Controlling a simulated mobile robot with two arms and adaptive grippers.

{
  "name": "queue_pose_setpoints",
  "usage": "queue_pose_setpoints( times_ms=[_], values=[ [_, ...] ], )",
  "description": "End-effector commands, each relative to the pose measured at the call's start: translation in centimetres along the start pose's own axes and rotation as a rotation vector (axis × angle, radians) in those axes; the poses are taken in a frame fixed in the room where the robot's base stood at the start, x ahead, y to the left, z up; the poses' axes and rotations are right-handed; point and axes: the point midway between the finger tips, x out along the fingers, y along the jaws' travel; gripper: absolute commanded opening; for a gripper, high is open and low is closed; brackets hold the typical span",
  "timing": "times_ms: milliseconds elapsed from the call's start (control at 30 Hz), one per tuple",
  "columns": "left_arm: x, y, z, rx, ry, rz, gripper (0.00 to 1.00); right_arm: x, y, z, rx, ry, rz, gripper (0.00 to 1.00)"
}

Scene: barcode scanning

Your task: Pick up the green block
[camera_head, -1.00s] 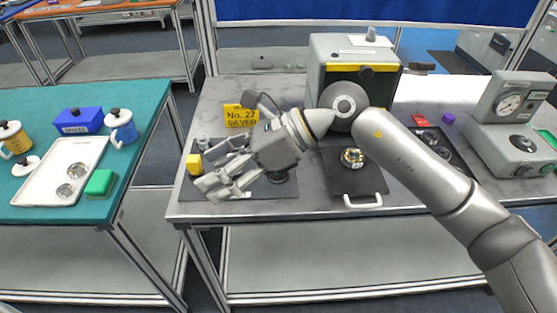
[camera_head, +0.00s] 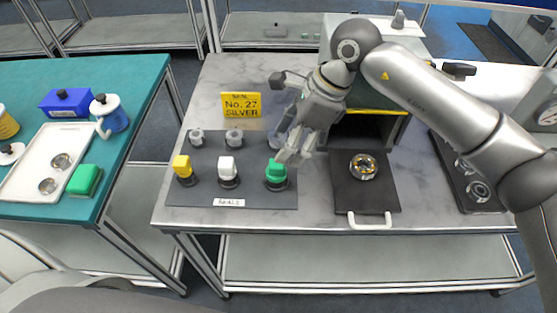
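A green block (camera_head: 276,170) sits on a round dark base at the right front of a dark mat (camera_head: 215,200) on the grey bench. A second green block (camera_head: 83,180) lies on the teal table beside a white tray. My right gripper (camera_head: 291,158) points down just behind and to the right of the green block on the mat. Its fingertips are very close to the block's upper edge; I cannot tell if they touch, nor how far apart the fingers are. My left gripper is not in view.
A yellow block (camera_head: 182,166) and a white block (camera_head: 227,168) stand in the same row, with silver pieces behind. A yellow sign (camera_head: 241,106) reads "No. 27 SILVER". A dark tray (camera_head: 362,190) holds a round metal piece (camera_head: 364,166) at right. The front bench edge is clear.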

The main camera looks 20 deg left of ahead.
Motion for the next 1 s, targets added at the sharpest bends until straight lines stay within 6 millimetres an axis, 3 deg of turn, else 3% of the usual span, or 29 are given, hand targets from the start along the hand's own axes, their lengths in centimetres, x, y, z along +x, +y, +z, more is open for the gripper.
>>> queue_pose_setpoints(
  times_ms=[100,267,367,633,900,1000],
  values=[
    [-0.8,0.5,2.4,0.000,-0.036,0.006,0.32,1.5,0.0,0.1,0.001,-0.002,0.002,0.61],
    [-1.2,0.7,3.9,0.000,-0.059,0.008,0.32,2.6,0.1,0.1,0.001,-0.002,0.001,0.61],
    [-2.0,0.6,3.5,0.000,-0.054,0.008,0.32,3.5,0.2,0.2,0.002,-0.003,0.004,0.61],
    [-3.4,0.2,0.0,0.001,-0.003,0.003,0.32,7.2,0.4,0.1,0.002,-0.002,0.002,0.61],
    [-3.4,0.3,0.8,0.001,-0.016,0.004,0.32,7.7,0.4,0.0,0.000,-0.002,-0.001,0.61],
    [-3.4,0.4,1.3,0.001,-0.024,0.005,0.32,7.7,0.4,0.0,0.000,-0.002,-0.001,0.51]
  ],
)
